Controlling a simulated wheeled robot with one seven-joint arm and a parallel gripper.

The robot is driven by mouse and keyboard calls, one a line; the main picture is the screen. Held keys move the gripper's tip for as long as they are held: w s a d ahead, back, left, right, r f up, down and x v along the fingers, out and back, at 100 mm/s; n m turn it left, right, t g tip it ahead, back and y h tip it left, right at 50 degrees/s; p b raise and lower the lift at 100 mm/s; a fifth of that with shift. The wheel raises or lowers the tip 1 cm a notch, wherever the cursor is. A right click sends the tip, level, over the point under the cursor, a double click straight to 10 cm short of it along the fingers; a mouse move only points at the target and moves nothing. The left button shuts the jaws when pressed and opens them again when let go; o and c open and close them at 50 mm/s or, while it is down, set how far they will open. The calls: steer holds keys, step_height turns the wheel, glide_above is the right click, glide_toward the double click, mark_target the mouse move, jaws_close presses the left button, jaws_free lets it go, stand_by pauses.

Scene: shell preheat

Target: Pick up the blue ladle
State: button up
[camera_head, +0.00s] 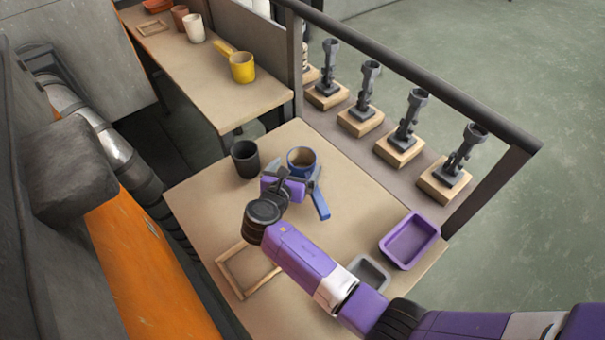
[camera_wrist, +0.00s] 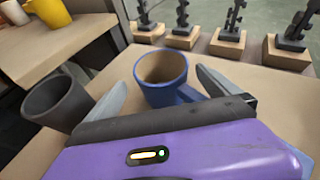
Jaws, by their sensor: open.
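The blue ladle, a cup-shaped bowl with a flat blue handle, stands on the near table; its bowl (camera_head: 301,158) is behind my gripper in the head view and its handle (camera_head: 320,206) reaches toward the front right. In the wrist view the ladle's bowl (camera_wrist: 162,74) stands just ahead, between and beyond the two grey fingers, and part of its handle is hidden by my gripper. My gripper (camera_head: 290,178) is open and empty, close to the ladle. It also fills the lower part of the wrist view (camera_wrist: 160,95).
A dark cup (camera_head: 245,158) stands just left of the ladle. A purple tray (camera_head: 410,240), a grey tray (camera_head: 370,272) and a wooden frame (camera_head: 246,272) lie on the table. A yellow ladle (camera_head: 242,67) is on the far table. A railing (camera_head: 420,75) runs behind.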

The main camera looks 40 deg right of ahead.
mark_target(306, 155)
steer(key=x, duration=0.4)
steer(key=shift+s+d, duration=0.1)
steer(key=shift+d, duration=0.15)
steer(key=c, duration=1.9)
steer(key=shift+r, duration=0.15)
